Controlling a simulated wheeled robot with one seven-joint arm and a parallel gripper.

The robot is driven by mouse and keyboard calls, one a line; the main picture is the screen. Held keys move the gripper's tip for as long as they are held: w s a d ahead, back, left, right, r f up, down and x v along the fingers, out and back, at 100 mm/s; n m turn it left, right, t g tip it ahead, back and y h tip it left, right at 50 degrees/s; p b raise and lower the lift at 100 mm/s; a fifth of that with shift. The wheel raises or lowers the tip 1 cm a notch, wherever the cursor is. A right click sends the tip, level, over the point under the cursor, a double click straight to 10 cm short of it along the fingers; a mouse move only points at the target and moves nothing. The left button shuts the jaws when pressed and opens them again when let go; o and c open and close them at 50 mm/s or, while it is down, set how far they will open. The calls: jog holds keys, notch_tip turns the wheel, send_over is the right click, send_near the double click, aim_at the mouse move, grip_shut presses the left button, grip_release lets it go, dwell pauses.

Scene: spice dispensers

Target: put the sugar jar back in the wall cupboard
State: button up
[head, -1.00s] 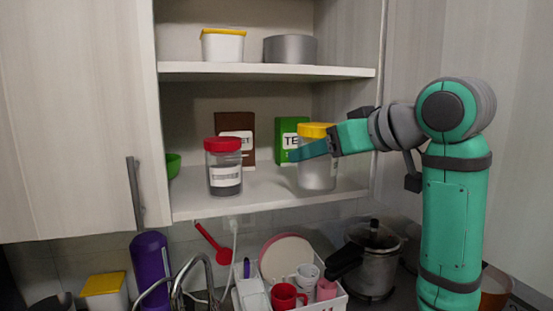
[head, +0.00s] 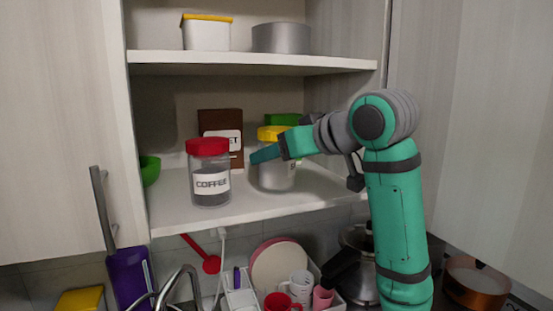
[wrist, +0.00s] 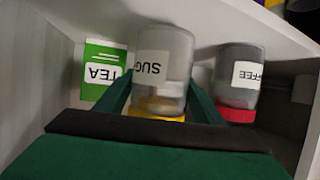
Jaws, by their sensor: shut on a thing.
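The sugar jar (head: 276,174) is clear with a yellow lid and pale contents. My gripper (head: 268,153) is shut on it near the lid. In the wrist view the jar (wrist: 165,65) stands between my two fingers (wrist: 158,100), its label reading "SUG". The jar is inside the wall cupboard, over its lower shelf (head: 240,208). I cannot tell whether its base touches the shelf. My gripper hides part of the lid and label.
The coffee jar (head: 210,172) with a red lid stands to the left on the same shelf. A brown box (head: 222,130) and a green tea box (wrist: 100,70) stand behind. A green bowl (head: 150,170) is at far left. The upper shelf (head: 250,63) is overhead.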

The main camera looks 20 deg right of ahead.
jog(key=shift+a+f, duration=0.2)
jog(key=shift+f, duration=0.3)
jog(key=shift+s, duration=0.1)
jog(key=o, duration=1.6)
jog(key=shift+d+f, duration=0.1)
jog(key=shift+f, duration=0.05)
jog(key=shift+s+r, duration=0.2)
jog(key=shift+r, duration=0.05)
jog(key=v, duration=1.1)
jog(key=shift+s+d, duration=0.15)
jog(key=shift+s, duration=0.1)
jog(key=shift+w, duration=0.1)
